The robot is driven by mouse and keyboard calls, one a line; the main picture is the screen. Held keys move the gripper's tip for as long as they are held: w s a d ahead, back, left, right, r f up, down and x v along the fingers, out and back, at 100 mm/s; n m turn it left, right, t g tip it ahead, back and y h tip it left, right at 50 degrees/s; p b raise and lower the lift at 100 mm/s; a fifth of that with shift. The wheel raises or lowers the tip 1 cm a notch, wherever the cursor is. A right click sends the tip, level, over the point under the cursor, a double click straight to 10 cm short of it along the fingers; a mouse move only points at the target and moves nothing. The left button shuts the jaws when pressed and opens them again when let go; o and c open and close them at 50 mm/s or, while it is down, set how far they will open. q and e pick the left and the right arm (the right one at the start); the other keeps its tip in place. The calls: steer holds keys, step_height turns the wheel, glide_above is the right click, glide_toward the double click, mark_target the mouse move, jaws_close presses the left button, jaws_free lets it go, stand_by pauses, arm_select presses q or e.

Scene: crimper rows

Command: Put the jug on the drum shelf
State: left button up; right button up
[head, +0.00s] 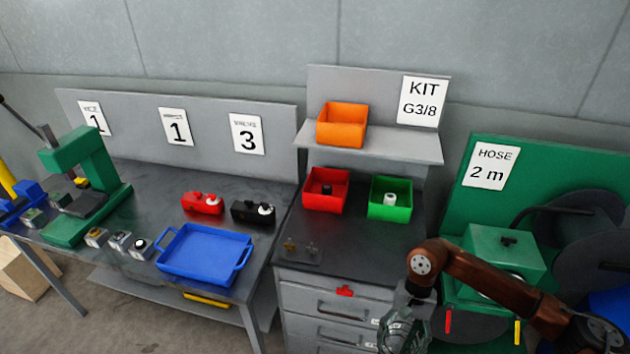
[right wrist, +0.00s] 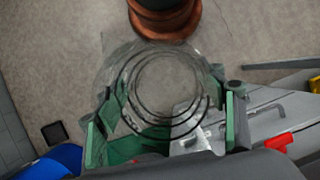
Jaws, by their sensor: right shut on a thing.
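The jug (head: 403,335) is clear, see-through and round, low at the bottom edge of the head view, partly cut off. My right gripper (head: 405,312) is above it there, its fingers hard to make out. In the right wrist view the jug (right wrist: 125,75) shows as clear rings between the two green-padded fingers of my right gripper (right wrist: 165,125), which is shut on it. The jug is held in the air above the floor. No shelf is plainly marked as the drum shelf; a blue rounded thing (head: 610,305), perhaps a drum, is partly seen at the right edge. My left gripper is out of view.
A green hose stand (head: 555,160) with dark reels and a green box (head: 500,250) stands behind my right arm. The drawer cabinet (head: 340,275) is left of the jug, with bins above. A bench (head: 140,180) holds a blue tray (head: 205,253) and a green press (head: 85,185).

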steer(key=n, duration=0.1)
steer(key=w+a+n+h+b, duration=0.1)
steer(key=shift+f+n, duration=0.3)
steer(key=shift+n, duration=0.1)
steer(key=shift+w+a+r+n+h+b, duration=0.1)
steer(key=shift+w+n+h+b, duration=0.25)
steer(key=shift+n, duration=0.45)
steer(key=shift+s, duration=0.1)
